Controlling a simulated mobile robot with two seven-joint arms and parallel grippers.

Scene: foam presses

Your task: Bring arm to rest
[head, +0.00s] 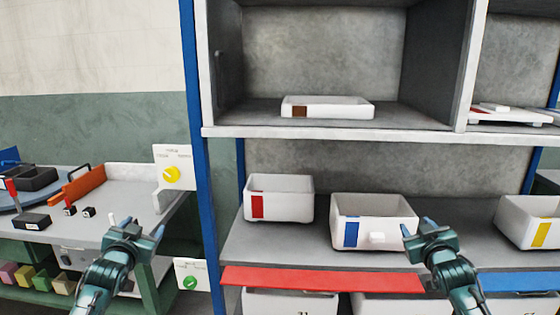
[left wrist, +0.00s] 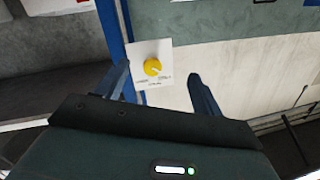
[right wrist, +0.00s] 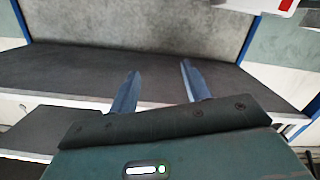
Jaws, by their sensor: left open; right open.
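My left gripper (head: 122,226) is open and empty in front of the worktable at the left of the head view. In the left wrist view its two fingers (left wrist: 160,82) stand apart, with a yellow dial panel seen beyond them. My right gripper (head: 420,228) is open in the head view, in front of the shelf, close to the right side of the blue-marked bin. In the right wrist view its fingers (right wrist: 157,78) are apart with only grey shelf surface beyond and nothing between them.
The shelf board (head: 285,245) carries a red-marked bin (head: 285,205), a blue-marked bin (head: 370,228) and a yellow-marked bin (head: 525,222). A red strip (head: 320,280) runs along its front edge. A dial panel (head: 173,168) hangs beside the blue post (head: 195,130).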

